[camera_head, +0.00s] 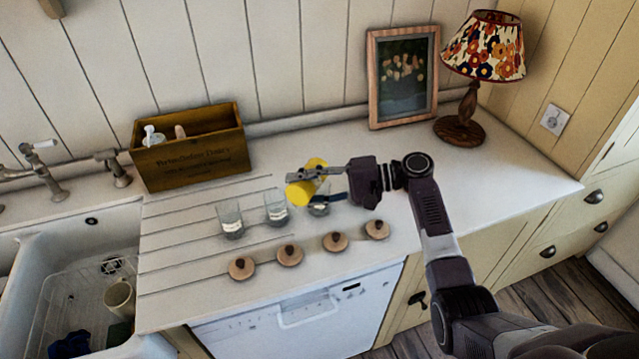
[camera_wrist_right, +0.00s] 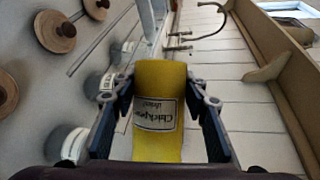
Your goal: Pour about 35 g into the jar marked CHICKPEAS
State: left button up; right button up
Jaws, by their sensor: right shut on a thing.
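My right gripper (camera_head: 307,184) is shut on a yellow container (camera_head: 299,194) and holds it tilted above the counter. In the right wrist view the container (camera_wrist_right: 160,85) sits between both fingers, and its label reads Chickpeas, upside down. Clear glass jars with pale labels stand in a row below: a left jar (camera_head: 230,221), a middle jar (camera_head: 275,208) and a right jar (camera_head: 318,207) partly hidden by my gripper. Their labels are too small to read, so I cannot tell which is CHICKPEAS. The container's contents are not visible. My left gripper is not in view.
Several round wooden lids (camera_head: 290,255) lie in front of the jars. A wooden box (camera_head: 190,160) with bottles stands behind left. A sink (camera_head: 55,262) is at left. A picture frame (camera_head: 373,85) and a lamp (camera_head: 470,100) stand at the back. The right counter is clear.

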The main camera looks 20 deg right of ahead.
jog(key=shift+w+d+r+m+y, duration=0.15)
jog(key=shift+r+m+y, duration=0.05)
jog(key=shift+r+m, duration=0.2)
jog(key=shift+w+d+r+m+y, duration=0.15)
jog(key=shift+r+m+y, duration=0.05)
jog(key=shift+r+m, duration=0.2)
dwell(2.3)
